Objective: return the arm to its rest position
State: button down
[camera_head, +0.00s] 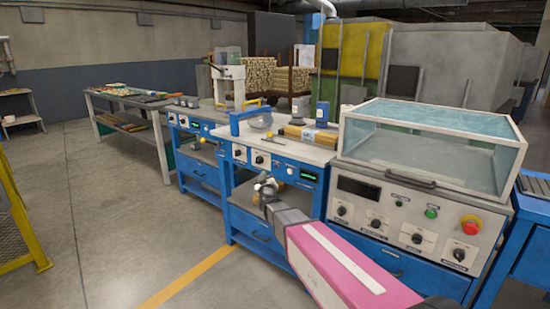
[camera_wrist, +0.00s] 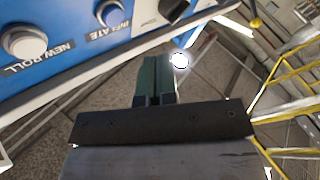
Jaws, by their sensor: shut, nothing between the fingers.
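My arm reaches from the bottom right of the head view, its pink link in front of the blue machines. My gripper (camera_head: 266,184) is at the arm's far end, in front of the blue bench, and is small there. In the wrist view my gripper (camera_wrist: 156,80) shows its two dark green fingers together, with nothing held between them. A blue and white control panel (camera_wrist: 75,45) with knobs marked NEW ROLL and INFLATE is close by at the upper left of that view. I cannot tell the exact gap between gripper and panel.
A machine with a clear-lidded box (camera_head: 430,140) and a red button (camera_head: 470,225) stands at the right. The blue bench (camera_head: 300,150) carries a bowl and boxes. A yellow guard (camera_head: 18,215) is at the left edge. The grey floor (camera_head: 115,225) between is clear.

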jog(key=s+d+f+m+g, duration=0.2)
jog(key=s+d+f+g, duration=0.9)
jog(key=s+d+f, duration=0.25)
jog(key=s+d+f+m+g+h, duration=0.1)
jog(key=s+d+g, duration=0.3)
jog(key=s, duration=0.5)
jog(key=s+d+f+m+g+h, duration=0.1)
jog(key=s+d+f+m+g, duration=0.2)
jog(key=s, duration=0.6)
jog(key=d+f+g, duration=0.1)
jog(key=d+g, duration=0.1)
jog(key=d, duration=0.1)
jog(key=shift+s+m+h, duration=0.15)
jog(key=shift+m+h, duration=0.15)
